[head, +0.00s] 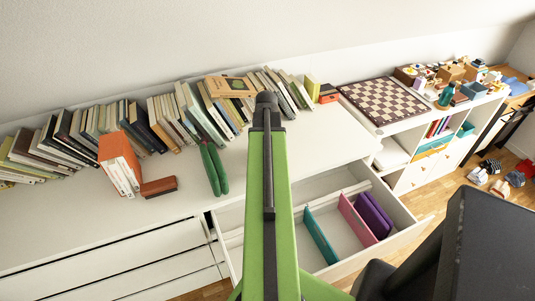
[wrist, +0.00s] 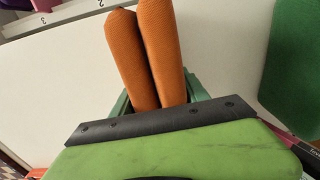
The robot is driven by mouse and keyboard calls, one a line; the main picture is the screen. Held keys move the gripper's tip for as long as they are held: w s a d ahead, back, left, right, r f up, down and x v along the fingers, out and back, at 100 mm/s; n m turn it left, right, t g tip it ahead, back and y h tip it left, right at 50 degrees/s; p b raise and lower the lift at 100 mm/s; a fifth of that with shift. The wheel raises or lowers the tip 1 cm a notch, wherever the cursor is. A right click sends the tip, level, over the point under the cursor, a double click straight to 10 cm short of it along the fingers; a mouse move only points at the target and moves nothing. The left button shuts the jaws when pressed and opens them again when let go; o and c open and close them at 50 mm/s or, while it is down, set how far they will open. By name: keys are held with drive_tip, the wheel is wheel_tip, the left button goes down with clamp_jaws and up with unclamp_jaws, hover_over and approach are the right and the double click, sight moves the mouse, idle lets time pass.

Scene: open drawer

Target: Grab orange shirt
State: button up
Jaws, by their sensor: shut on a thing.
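The orange shirt (wrist: 160,50) shows in the wrist view as two folded, rolled-looking lengths of orange cloth side by side. My gripper (wrist: 158,98) has its green jaws on either side of the near end of the cloth and is shut on it. The far end of the cloth reaches toward the top of the wrist view, over a white surface. In the head view my green arm hides the shirt and the jaws.
A chessboard (head: 385,100) lies at right.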

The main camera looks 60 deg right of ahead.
wheel_tip(320, 180, up, 5)
drive_tip(key=p, duration=0.5)
drive_tip(key=s+d+r+p, duration=0.1)
drive_tip(key=s+r+p, duration=0.5)
drive_tip(key=s, duration=0.5)
drive_tip(key=shift+s+d, duration=0.3)
drive_tip(key=shift+d, duration=0.1)
